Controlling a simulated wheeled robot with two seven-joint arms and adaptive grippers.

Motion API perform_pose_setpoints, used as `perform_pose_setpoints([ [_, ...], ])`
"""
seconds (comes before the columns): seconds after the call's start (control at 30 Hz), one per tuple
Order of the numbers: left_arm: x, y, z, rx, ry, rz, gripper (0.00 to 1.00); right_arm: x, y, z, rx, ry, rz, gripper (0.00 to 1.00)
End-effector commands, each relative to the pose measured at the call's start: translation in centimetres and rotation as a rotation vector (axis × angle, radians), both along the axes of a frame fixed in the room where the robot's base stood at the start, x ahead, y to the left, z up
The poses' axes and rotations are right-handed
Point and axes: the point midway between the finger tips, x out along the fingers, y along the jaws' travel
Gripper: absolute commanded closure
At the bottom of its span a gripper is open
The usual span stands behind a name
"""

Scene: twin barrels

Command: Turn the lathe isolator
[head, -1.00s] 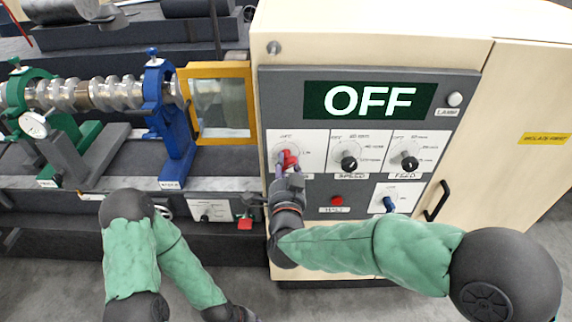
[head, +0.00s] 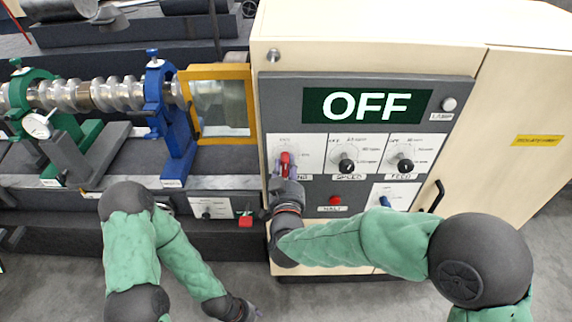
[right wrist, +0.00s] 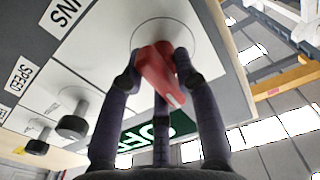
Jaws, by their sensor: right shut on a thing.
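A red rotary switch handle (head: 286,163) sits on the leftmost white plate of the grey control panel (head: 325,183). It points nearly upright in the head view. My right gripper (head: 284,176) reaches it from below and hides part of the plate and its label. In the right wrist view, the gripper fingers (right wrist: 160,85) are closed around the red handle (right wrist: 158,68), on both sides of it. The display (head: 366,105) above reads OFF. My left gripper (head: 250,312) hangs low at the bottom edge, away from the panel; its jaw opening is unclear.
Black speed (head: 346,165) and feed (head: 405,165) knobs stand right of the red handle. A yellow-framed guard (head: 221,133) is at the left.

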Motion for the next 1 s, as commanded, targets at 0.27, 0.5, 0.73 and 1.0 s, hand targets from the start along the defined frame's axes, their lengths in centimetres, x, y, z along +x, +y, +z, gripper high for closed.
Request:
perform_pose_setpoints([
  [0.27, 0.00, 0.00, 0.41, 0.000, 0.000, 0.000, 0.60, -0.13, -0.17, -0.62, -0.082, 0.014, -0.003, 1.00],
  [0.5, 0.00, 0.00, 0.44, 0.000, 0.000, 0.000, 0.60, -0.13, -0.18, -0.64, -0.096, 0.013, -0.003, 1.00],
  [0.73, 0.00, 0.00, 0.44, 0.000, 0.000, 0.000, 0.60, -0.12, -0.18, -0.63, -0.096, 0.013, -0.003, 1.00],
  [1.0, 0.00, 0.00, 0.45, 0.000, 0.000, 0.000, 0.60, -0.06, -0.11, -0.30, -0.093, 0.006, -0.003, 0.51],
])
